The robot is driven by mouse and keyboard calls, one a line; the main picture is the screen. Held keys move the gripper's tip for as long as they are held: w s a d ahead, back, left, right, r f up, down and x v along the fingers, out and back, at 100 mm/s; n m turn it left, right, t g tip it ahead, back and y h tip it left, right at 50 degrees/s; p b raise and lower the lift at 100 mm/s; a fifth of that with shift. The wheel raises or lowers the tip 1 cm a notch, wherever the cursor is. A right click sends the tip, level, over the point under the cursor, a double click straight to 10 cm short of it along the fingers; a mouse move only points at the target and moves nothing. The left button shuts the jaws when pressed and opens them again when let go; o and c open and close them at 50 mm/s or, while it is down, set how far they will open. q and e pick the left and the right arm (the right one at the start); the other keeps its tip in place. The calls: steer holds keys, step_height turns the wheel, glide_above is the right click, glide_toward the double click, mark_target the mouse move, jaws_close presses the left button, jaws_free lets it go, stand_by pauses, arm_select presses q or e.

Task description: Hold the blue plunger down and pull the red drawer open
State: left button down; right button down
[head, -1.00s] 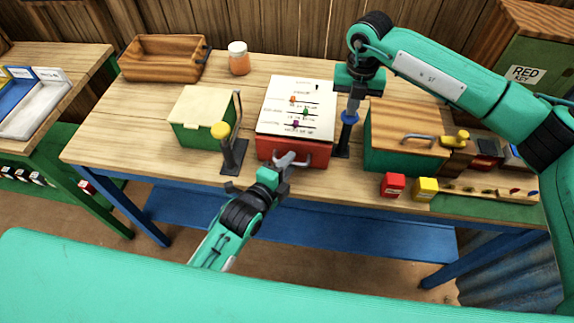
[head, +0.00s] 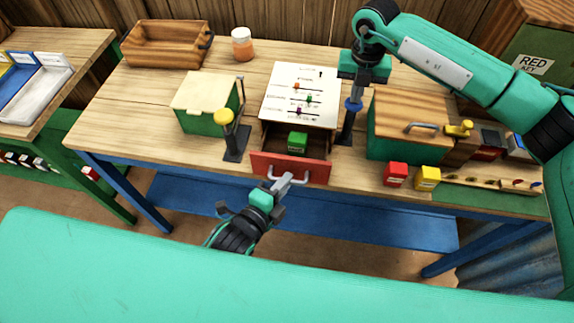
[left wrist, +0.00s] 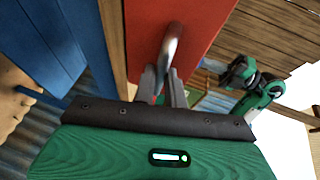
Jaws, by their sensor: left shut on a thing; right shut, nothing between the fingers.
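The red drawer (head: 262,164) is pulled out toward me from the box with a white slider panel (head: 300,84) on top. A green block (head: 297,142) lies inside the drawer. My left gripper (head: 280,184) is shut on the drawer's grey handle (head: 302,180); the left wrist view shows its fingers (left wrist: 163,82) on the handle (left wrist: 172,42) in front of the red drawer front (left wrist: 193,30). My right gripper (head: 358,88) is shut and points down onto the blue plunger (head: 353,105), apparently touching its top. The plunger stands right of the box on a dark stand.
A yellow-knobbed lever (head: 225,117) stands left of the drawer, beside a green box with a cream lid (head: 202,90). A green, wooden-topped chest (head: 405,107), a red block (head: 395,174) and a yellow block (head: 427,177) are on the right. A wooden tray (head: 165,55) and jar (head: 242,45) stand behind.

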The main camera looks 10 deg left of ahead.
arm_select(q)
steer(key=shift+s, duration=1.05)
arm_select(e)
steer(key=shift+f, duration=0.1)
arm_select(q)
steer(key=c, duration=1.5)
jaws_free()
steer(key=shift+o, duration=0.2)
steer(key=v, duration=1.2)
